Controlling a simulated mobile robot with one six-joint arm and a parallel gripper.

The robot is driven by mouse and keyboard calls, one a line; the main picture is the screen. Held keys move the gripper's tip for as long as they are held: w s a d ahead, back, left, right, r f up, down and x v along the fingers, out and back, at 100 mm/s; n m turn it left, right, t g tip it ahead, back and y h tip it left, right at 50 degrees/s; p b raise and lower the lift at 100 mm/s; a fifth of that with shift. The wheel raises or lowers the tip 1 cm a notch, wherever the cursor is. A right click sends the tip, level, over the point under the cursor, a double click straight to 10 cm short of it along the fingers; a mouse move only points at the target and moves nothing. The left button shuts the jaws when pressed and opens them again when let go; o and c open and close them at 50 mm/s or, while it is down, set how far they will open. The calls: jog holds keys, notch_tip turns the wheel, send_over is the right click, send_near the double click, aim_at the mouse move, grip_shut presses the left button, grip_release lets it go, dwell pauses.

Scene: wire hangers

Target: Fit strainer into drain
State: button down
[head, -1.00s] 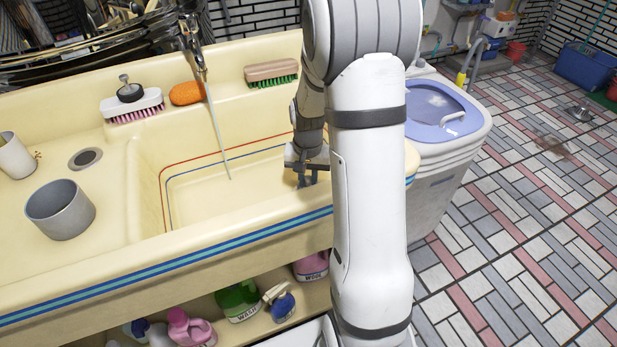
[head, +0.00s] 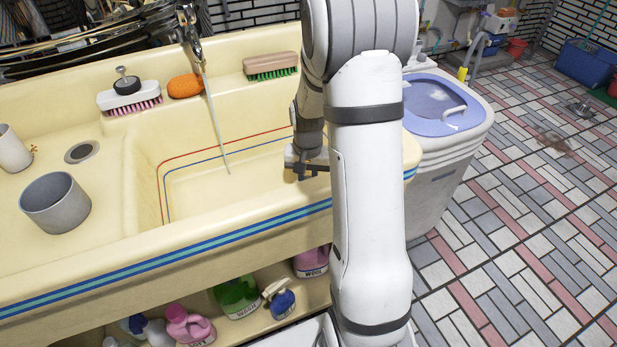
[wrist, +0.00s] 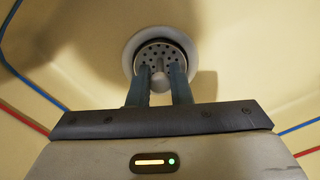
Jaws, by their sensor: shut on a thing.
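The strainer (wrist: 155,56), a grey metal disc with small holes and a central knob, lies over or in the pale round drain ring (wrist: 130,59) in the wrist view. Whether it is fully seated cannot be told. My gripper (wrist: 161,70) is shut on the strainer's knob, with its two blue-grey fingers on either side. In the head view my gripper (head: 304,174) is low inside the right part of the cream sink basin (head: 215,193). The strainer and this drain are hidden there by the gripper, my arm and the sink's front.
A thin stream runs from the tap (head: 190,35) into the basin. A grey cup (head: 55,205) stands on the left ledge near a round hole (head: 82,152). A pink-bristled brush (head: 145,98) bearing a black stopper, an orange sponge (head: 186,85) and a green-bristled brush (head: 271,66) line the back ledge.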

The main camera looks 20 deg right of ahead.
jog(key=shift+f+b, duration=0.35)
jog(key=shift+f, duration=0.2)
jog(key=c, duration=1.2)
grip_release()
jog(key=shift+c, duration=0.2)
jog(key=shift+r, duration=0.15)
notch_tip(320, 180, up, 8)
jog(key=shift+f+p, duration=0.2)
jog(key=shift+p, duration=1)
